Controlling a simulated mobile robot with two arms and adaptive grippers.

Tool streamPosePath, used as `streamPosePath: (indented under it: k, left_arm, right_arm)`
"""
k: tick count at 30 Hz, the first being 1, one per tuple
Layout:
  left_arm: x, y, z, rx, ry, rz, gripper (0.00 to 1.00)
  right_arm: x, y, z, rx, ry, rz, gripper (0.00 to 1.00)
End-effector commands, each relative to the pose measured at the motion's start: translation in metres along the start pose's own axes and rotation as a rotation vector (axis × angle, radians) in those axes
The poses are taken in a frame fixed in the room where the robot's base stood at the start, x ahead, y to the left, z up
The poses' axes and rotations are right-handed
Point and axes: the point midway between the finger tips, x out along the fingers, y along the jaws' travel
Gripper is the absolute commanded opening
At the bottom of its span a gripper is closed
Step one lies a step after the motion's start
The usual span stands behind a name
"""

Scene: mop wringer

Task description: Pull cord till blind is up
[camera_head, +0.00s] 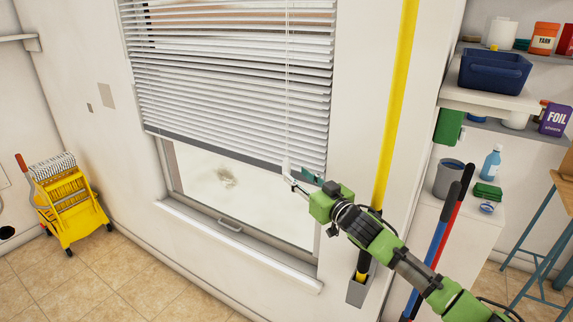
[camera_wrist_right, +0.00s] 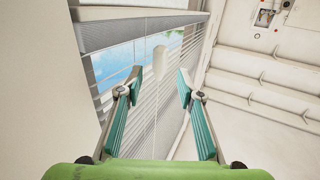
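The white slatted blind (camera_head: 230,75) covers the upper part of the window, with its bottom rail partway down and bare glass below. Its thin white cord (camera_head: 288,85) hangs in front of the slats at the right, ending in a white pull (camera_head: 286,166). My right gripper (camera_head: 297,182) is at the pull, near the blind's lower right corner. In the right wrist view, my right gripper (camera_wrist_right: 160,82) is open. The white pull (camera_wrist_right: 160,60) appears in the gap between the fingertips, touching neither finger. My left gripper is not in view.
A yellow pole (camera_head: 397,90) stands right of the window, close to my right arm. Blue and red handles (camera_head: 438,240) lean beside a white cabinet. Shelves (camera_head: 490,98) hold containers at the right. A yellow mop wringer (camera_head: 70,200) stands at left; floor before the window is clear.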

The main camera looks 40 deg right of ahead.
Motion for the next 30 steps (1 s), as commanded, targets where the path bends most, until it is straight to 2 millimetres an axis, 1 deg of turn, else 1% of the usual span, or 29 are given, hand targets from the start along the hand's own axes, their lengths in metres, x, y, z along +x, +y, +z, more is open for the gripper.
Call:
streamPosePath:
  k: [3, 9, 15, 21, 28, 29, 30]
  left_arm:
    - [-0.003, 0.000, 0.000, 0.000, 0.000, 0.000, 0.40]
    - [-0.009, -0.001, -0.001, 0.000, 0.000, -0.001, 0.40]
    - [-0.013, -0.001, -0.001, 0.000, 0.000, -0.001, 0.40]
    - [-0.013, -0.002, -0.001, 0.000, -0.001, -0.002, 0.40]
    - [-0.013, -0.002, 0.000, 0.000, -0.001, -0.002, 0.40]
    - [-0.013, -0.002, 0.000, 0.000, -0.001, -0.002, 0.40]
    - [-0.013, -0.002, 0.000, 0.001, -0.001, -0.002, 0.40]
  right_arm:
    - [0.013, 0.000, -0.003, 0.001, 0.004, 0.001, 0.34]
    - [0.041, 0.001, -0.004, 0.001, 0.004, 0.003, 0.34]
    - [0.062, 0.001, -0.002, -0.001, 0.002, 0.003, 0.34]
    - [0.070, 0.000, -0.001, -0.002, 0.002, 0.002, 0.34]
    - [0.070, 0.000, -0.001, -0.002, 0.002, 0.002, 0.34]
    - [0.070, 0.000, -0.001, -0.002, 0.002, 0.002, 0.26]
    - [0.070, 0.000, -0.001, -0.002, 0.002, 0.002, 0.16]
